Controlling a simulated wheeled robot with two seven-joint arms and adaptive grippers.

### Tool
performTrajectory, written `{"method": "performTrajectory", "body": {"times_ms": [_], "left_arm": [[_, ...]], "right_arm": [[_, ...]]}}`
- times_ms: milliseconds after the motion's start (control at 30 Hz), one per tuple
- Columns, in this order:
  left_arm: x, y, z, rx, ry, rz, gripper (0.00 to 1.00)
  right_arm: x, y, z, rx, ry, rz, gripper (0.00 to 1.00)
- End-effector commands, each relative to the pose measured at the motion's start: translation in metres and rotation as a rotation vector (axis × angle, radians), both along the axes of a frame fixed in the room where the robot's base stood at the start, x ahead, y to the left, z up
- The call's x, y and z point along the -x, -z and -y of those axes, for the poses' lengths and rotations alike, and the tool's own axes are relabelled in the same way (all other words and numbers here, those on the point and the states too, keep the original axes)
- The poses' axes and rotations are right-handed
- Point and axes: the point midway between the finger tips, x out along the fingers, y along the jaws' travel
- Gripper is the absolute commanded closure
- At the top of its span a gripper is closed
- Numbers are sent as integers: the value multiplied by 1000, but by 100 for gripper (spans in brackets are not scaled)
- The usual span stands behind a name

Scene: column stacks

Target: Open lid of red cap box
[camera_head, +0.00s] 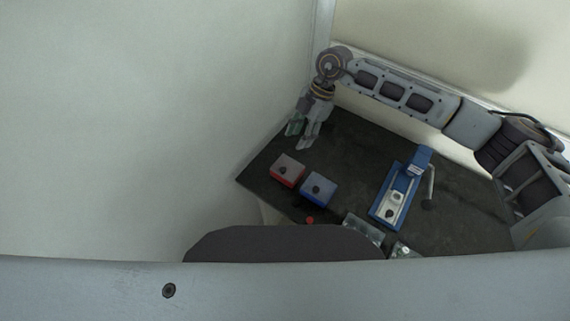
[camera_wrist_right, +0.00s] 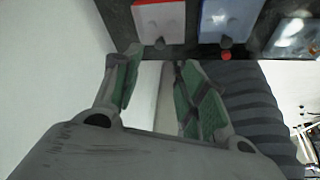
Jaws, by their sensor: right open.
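The red cap box (camera_head: 287,178) sits near the left end of the dark table in the head view. Its top is pale grey with a dark knob, and it looks shut. It also shows at the top edge of the right wrist view (camera_wrist_right: 158,20), partly cut off. My right gripper (camera_head: 302,139) is above the table's far left edge, beyond the red box in the head view and apart from it. In the right wrist view its fingers (camera_wrist_right: 159,62) are spread with nothing between them. My left gripper is not in view.
A similar blue box (camera_head: 319,190) stands close to the right of the red one. A small red round thing (camera_head: 309,219) lies in front. A blue device with a lever (camera_head: 390,203) stands farther right. Walls rise close behind and left of the table (camera_head: 355,155).

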Motion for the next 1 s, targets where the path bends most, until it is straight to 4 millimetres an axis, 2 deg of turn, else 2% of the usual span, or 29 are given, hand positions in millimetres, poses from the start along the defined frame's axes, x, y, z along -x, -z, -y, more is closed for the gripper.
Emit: {"method": "performTrajectory", "body": {"times_ms": [367, 1000], "left_arm": [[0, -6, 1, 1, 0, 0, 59], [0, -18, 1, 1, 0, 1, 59]], "right_arm": [[7, 27, -10, -1, -2, -2, 58], [23, 104, -37, 0, -2, -2, 58]]}}
